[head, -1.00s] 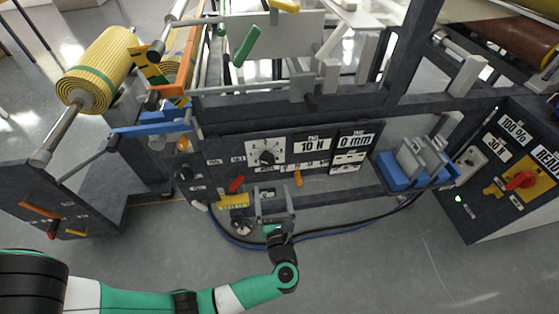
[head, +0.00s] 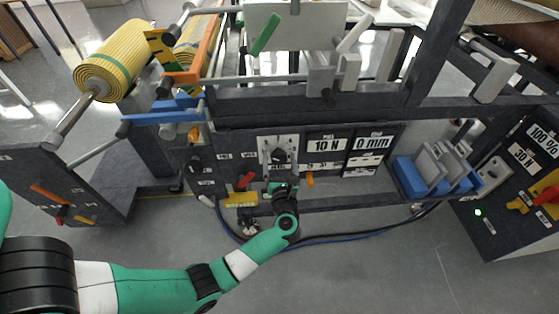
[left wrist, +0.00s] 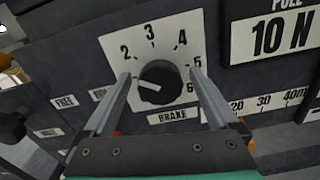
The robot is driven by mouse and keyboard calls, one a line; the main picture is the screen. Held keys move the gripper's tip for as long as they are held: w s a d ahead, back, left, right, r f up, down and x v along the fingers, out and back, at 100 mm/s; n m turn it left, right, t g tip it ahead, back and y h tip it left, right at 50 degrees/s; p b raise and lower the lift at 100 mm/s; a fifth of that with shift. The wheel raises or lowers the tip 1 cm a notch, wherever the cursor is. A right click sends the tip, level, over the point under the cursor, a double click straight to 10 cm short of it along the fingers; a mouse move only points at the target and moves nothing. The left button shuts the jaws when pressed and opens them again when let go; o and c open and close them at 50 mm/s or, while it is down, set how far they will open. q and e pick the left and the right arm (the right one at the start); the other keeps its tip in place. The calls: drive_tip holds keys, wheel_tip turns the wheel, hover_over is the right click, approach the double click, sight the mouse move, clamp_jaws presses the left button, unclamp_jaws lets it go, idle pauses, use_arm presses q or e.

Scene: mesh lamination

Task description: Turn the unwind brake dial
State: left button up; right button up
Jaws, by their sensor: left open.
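The brake dial (left wrist: 160,84) is a round black knob on a white plate with numbers around it and the word BRAKE below. Its pale pointer mark lies toward the left, slightly up. It also shows in the head view (head: 278,156), partly covered by my gripper. My left gripper (left wrist: 162,78) is open, with one finger on each side of the dial in the left wrist view. Gaps show between the fingers and the knob in that view; I cannot tell how deep the fingertips reach. My right gripper is not in view.
A 10 N display (head: 326,145) and a 0 mm display (head: 373,143) sit right of the dial. A red lever (head: 246,180) and an orange lever (head: 310,179) stick out nearby. A yellow roll (head: 115,62) hangs at left. A blue tray (head: 432,180) stands at right.

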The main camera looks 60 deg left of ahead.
use_arm(q)
drive_tip(key=c, duration=1.4)
drive_tip(key=shift+r, duration=0.1)
drive_tip(key=m+p, duration=0.3)
drive_tip(key=shift+r, duration=0.1)
drive_tip(key=m+p, duration=0.2)
drive_tip(key=m, duration=0.1)
drive_tip(key=shift+w+d+m, duration=0.1)
drive_tip(key=shift+m, duration=0.3)
drive_tip(key=m+p, duration=0.2)
drive_tip(key=m, duration=0.2)
drive_tip(key=shift+f+m+p, duration=0.15)
drive_tip(key=shift+m+p, duration=0.25)
drive_tip(key=shift+m, duration=0.8)
drive_tip(key=shift+f+m+p, duration=0.15)
drive_tip(key=shift+m+p, duration=0.25)
drive_tip(key=shift+m, duration=0.8)
